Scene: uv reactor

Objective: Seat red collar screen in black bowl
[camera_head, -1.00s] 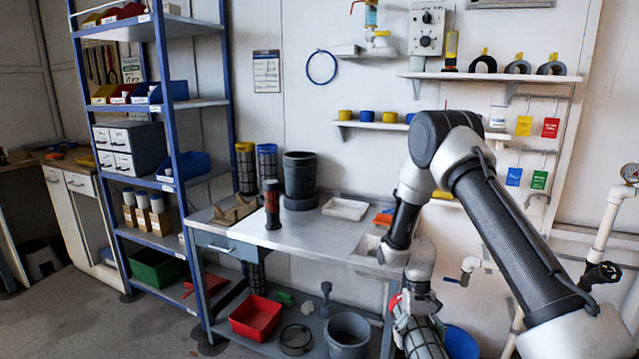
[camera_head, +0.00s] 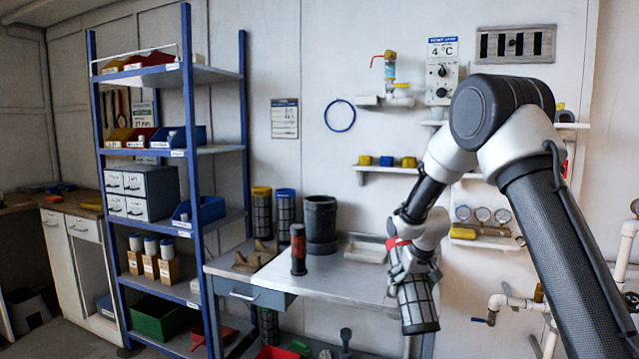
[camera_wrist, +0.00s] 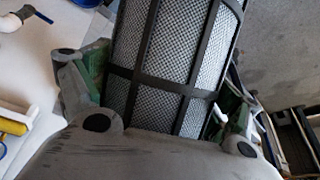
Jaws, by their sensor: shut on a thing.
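The red collar screen (camera_head: 418,305) is a dark-framed cylinder of grey mesh with a red collar (camera_head: 396,243) at its upper end. My gripper (camera_head: 412,272) is shut around it, in the air in front of the bench's right end. The screen is tilted, with its lower end toward the lower right. In the wrist view the mesh (camera_wrist: 180,60) fills the middle between the fingers; the collar is not visible there. The black bowl (camera_head: 320,220) stands upright at the back of the bench, left of my gripper and apart from the screen. Its inside is hidden.
A dark cylinder with a red band (camera_head: 298,252) stands in front of the bowl. Yellow-topped (camera_head: 262,214) and blue-topped (camera_head: 285,210) screens stand left of it. A shallow tray (camera_head: 366,250) lies right. The bench top (camera_head: 330,275) has clear room in front. A blue shelf rack (camera_head: 195,180) stands left.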

